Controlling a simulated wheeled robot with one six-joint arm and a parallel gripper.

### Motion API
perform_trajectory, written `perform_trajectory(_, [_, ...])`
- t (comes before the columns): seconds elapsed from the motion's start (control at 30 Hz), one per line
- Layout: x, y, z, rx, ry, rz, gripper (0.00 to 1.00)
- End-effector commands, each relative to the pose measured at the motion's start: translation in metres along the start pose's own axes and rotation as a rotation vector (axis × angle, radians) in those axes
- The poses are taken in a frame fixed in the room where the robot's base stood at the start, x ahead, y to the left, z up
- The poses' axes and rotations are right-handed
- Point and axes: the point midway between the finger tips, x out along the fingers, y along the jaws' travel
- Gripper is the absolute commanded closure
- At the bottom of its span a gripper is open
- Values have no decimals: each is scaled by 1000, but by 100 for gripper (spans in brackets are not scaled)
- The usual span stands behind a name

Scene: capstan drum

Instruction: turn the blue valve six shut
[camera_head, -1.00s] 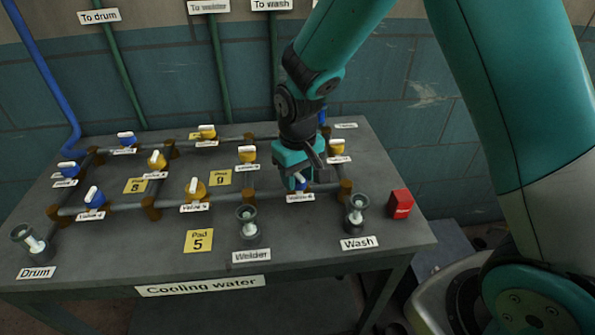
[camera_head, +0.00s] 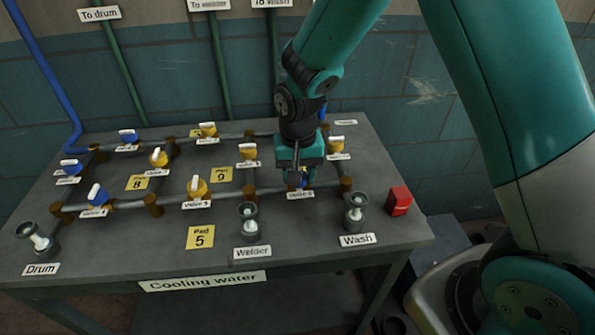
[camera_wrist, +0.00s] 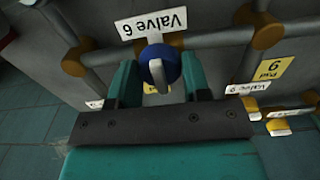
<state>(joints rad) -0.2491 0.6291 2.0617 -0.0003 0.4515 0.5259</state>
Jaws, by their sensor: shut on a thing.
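The blue valve six (camera_wrist: 168,58) sits on a grey pipe on the table. Its tag, "Valve 6" (camera_wrist: 153,24), reads upside down in the wrist view; in the head view the tag (camera_head: 300,194) shows just below my gripper (camera_head: 298,178). My gripper (camera_wrist: 159,82) points down over the valve with one finger on each side, shut on it. The white handle (camera_wrist: 157,72) lies between the fingers and runs roughly across the pipe in the wrist view. In the head view my gripper hides most of the valve.
Yellow valves (camera_head: 197,188) and other blue valves (camera_head: 97,195) stand along the pipes. Cups stand at the front, with the Welder cup (camera_head: 248,222) and Wash cup (camera_head: 355,212) nearest my gripper. A red box (camera_head: 399,201) is at the right. The table front is mostly clear.

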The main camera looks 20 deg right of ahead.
Motion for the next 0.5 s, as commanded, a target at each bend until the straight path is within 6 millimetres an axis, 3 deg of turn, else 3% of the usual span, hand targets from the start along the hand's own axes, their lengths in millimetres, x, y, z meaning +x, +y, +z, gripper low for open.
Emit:
perform_trajectory(0.27, [-2, 0, -2, 3, 7, -2, 80])
perform_trajectory(0.3, [-2, 0, -2, 3, 7, -2, 54])
perform_trajectory(0.4, [-1, 0, -2, 2, 6, -2, 31])
perform_trajectory(0.5, [-1, 0, -1, 1, 4, -1, 31])
